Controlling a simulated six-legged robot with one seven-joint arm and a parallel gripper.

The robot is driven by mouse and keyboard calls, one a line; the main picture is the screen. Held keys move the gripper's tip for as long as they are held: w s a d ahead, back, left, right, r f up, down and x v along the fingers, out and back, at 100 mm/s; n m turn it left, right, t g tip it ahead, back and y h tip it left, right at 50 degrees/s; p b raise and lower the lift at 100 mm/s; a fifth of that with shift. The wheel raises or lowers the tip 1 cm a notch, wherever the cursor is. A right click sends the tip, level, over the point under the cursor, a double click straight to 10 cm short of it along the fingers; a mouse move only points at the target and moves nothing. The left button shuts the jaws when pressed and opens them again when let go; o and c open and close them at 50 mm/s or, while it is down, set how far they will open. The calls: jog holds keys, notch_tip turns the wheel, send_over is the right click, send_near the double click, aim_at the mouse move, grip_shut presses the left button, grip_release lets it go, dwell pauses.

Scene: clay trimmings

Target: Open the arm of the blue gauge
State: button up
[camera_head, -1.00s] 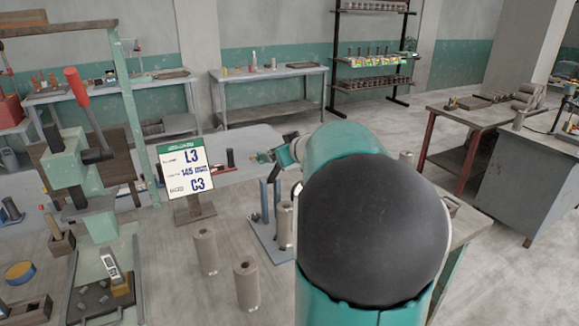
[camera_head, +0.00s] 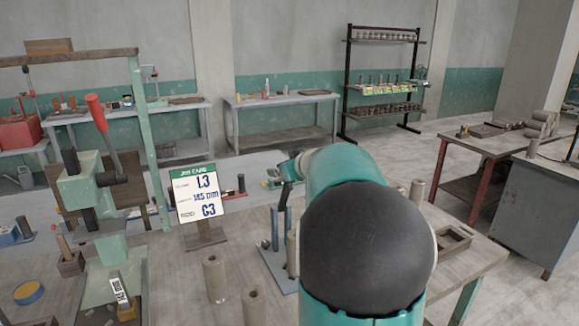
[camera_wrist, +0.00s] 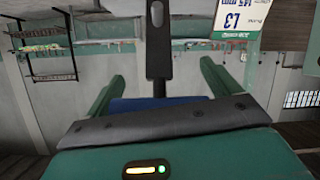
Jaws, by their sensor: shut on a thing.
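In the wrist view, my gripper (camera_wrist: 161,88) has its two green fingers on either side of the blue gauge (camera_wrist: 150,103), a blue block just beyond the dark palm edge. A dark grey arm with a slot (camera_wrist: 158,45) extends up the picture from the block, between the fingers. The palm hides the lower part of the block, so I cannot tell how far the arm is swung out.
A card on a stand (camera_head: 196,197) reads L3, 145 mm and G3. Grey-brown clay cylinders (camera_head: 215,277) and a stand with blue posts (camera_head: 274,228) are on the bench near my arm. A green press (camera_head: 85,190) stands at left.

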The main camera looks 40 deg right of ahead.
jog(key=shift+f, duration=0.5)
dwell(0.4)
jog(key=o, duration=0.9)
jog(key=shift+o, duration=1.2)
jog(key=shift+w+d, duration=0.1)
jog(key=shift+w, duration=0.1)
jog(key=shift+s+r, duration=0.35)
jog(key=shift+s, duration=0.05)
jog(key=v, duration=1.3)
jog(key=shift+f, duration=0.1)
